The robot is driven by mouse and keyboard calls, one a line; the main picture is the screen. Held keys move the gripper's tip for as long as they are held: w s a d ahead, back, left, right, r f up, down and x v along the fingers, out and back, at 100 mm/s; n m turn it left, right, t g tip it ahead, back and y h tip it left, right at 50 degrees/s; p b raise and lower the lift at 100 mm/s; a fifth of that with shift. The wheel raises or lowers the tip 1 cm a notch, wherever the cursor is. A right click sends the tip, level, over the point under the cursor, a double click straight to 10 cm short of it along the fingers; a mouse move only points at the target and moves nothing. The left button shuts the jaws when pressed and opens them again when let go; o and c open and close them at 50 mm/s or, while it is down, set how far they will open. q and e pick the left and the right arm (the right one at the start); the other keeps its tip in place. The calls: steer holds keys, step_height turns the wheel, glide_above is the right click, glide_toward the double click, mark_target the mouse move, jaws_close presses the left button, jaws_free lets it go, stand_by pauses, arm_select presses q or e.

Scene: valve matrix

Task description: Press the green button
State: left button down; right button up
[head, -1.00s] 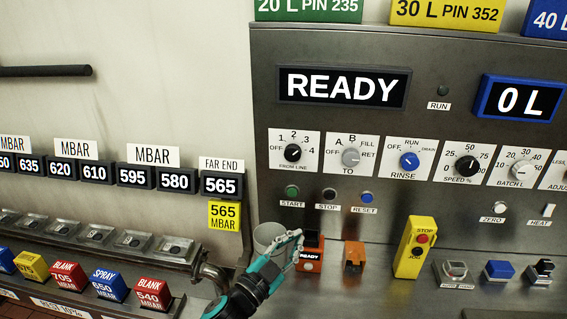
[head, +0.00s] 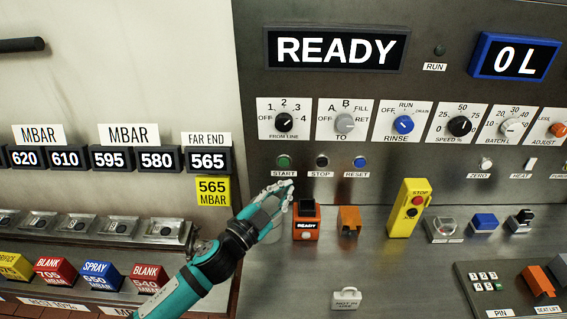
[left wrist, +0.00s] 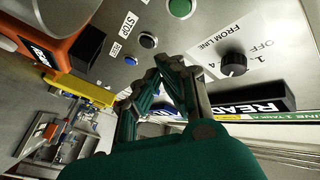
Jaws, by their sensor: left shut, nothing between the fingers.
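The green button (head: 284,161) is on the steel panel above the START label, left of the black STOP button (head: 322,161) and the blue RESET button (head: 360,162). In the left wrist view the green button (left wrist: 181,8) shows at the top edge, beyond the fingertips. My left gripper (head: 285,187) is shut and empty, its tips just below the START label in the head view. In the left wrist view my left gripper (left wrist: 172,62) has its fingertips together, apart from the button. My right gripper is not in view.
An orange READY box (head: 306,222) and a smaller orange piece (head: 349,220) stand right of my left gripper. A yellow stop box (head: 409,208) is further right. Rotary knobs sit above the buttons.

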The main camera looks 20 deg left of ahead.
mark_target(284, 162)
arm_select(q)
steer(key=shift+w+a, duration=0.3)
steer(key=shift+w, duration=0.8)
steer(key=shift+w+a, duration=0.3)
steer(key=shift+w, duration=0.75)
steer(key=shift+w+a, duration=0.3)
steer(key=shift+w, duration=0.8)
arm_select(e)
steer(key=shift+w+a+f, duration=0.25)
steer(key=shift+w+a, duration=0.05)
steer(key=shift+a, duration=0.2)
arm_select(q)
steer(key=shift+w+a, duration=0.1)
steer(key=shift+w, duration=0.3)
